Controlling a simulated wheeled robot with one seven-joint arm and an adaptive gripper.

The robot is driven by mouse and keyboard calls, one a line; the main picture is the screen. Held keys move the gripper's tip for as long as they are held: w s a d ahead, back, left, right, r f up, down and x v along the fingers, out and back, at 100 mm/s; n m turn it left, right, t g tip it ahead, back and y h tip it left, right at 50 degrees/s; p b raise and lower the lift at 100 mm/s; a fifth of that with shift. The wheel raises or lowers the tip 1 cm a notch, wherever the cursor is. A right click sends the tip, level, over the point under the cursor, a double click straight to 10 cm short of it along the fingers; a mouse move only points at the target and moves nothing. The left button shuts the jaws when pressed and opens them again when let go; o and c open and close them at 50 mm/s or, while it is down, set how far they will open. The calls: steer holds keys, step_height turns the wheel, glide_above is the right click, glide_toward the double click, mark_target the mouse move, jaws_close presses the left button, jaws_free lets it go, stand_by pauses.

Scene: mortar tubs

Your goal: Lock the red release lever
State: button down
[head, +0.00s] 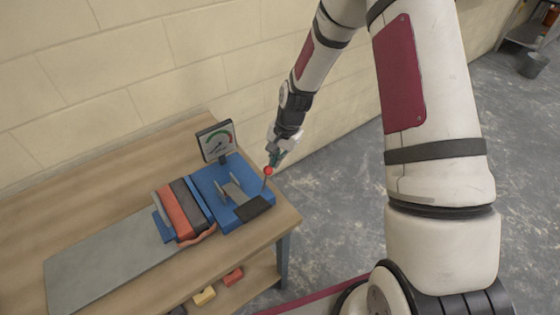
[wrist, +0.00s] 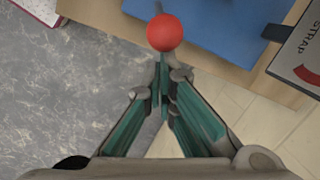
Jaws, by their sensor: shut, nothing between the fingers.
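The red release lever shows as a red ball knob (head: 267,170) on a thin dark stem (head: 265,184) at the right side of a blue base (head: 207,190) on the table. The stem stands roughly upright in the head view. My gripper (head: 273,157) is right at the knob, on its far side. In the wrist view the red knob (wrist: 165,33) lies just beyond the fingertips of my gripper (wrist: 162,66). The green-padded fingers are closed together and empty. I cannot tell whether the fingertips touch the knob or stem.
Red and yellow blocks (head: 204,296) sit on the lower shelf. Floor (head: 335,200) is open to the right.

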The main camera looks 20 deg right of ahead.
steer(key=shift+s+a+r+p, duration=0.15)
steer(key=shift+s+a+r, duration=0.15)
steer(key=shift+a, duration=0.4)
steer(key=shift+s+a+r+p, duration=0.15)
steer(key=shift+a+r, duration=0.25)
steer(key=shift+a, duration=0.3)
steer(key=shift+a, duration=0.15)
steer(key=w+d+f+b, duration=0.1)
steer(key=w+d+b, duration=0.1)
steer(key=w+d, duration=0.15)
steer(key=s+a+v, duration=0.1)
steer(key=a+v, duration=0.1)
steer(key=v, duration=0.8)
steer(key=shift+s+a+r+b, duration=0.15)
steer(key=shift+s+a+b, duration=0.05)
steer(key=shift+a+b, duration=0.15)
